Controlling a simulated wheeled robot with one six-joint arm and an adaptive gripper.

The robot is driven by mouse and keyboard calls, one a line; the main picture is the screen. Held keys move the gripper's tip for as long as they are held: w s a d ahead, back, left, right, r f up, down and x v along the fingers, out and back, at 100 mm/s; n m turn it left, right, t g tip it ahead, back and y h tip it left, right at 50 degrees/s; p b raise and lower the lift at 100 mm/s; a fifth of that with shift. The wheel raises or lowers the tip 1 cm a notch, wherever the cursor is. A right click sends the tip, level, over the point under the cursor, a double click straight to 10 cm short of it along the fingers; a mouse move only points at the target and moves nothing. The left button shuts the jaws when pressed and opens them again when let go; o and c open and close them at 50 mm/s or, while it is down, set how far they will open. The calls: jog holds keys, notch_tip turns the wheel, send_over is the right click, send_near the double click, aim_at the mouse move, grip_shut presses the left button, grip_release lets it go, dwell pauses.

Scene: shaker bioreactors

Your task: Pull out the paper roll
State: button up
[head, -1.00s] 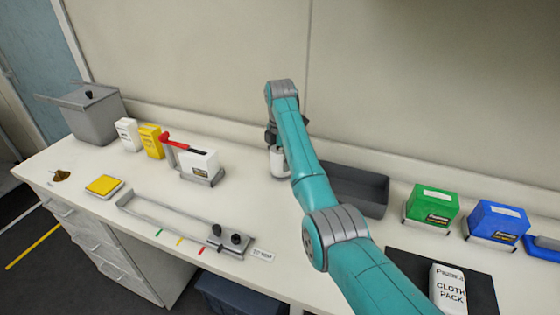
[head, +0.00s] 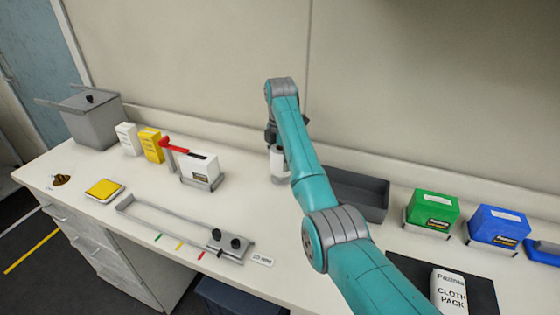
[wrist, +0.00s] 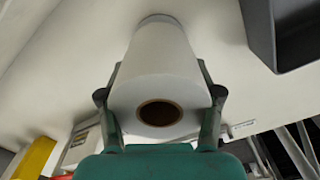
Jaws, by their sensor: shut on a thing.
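The white paper roll (wrist: 160,80) is in the middle of the wrist view, with its dark cardboard core facing the camera. My gripper (wrist: 160,105) has a finger on each side of the roll and is shut on it. The roll's far end meets a greyish ring or base near the top of the wrist view; I cannot tell whether it is still seated there. In the head view the roll (head: 278,163) shows upright behind my arm, partly hidden by it. My gripper (head: 273,135) is mostly hidden there too.
A dark grey tray (head: 358,195) stands close to the right of the roll. A white box in a holder (head: 200,170) with a red lever stands to the left. The shaker rail fixture (head: 180,225) lies in front. Green (head: 432,208) and blue (head: 498,226) boxes are at the right.

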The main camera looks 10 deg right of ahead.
jog(key=shift+r, duration=1.2)
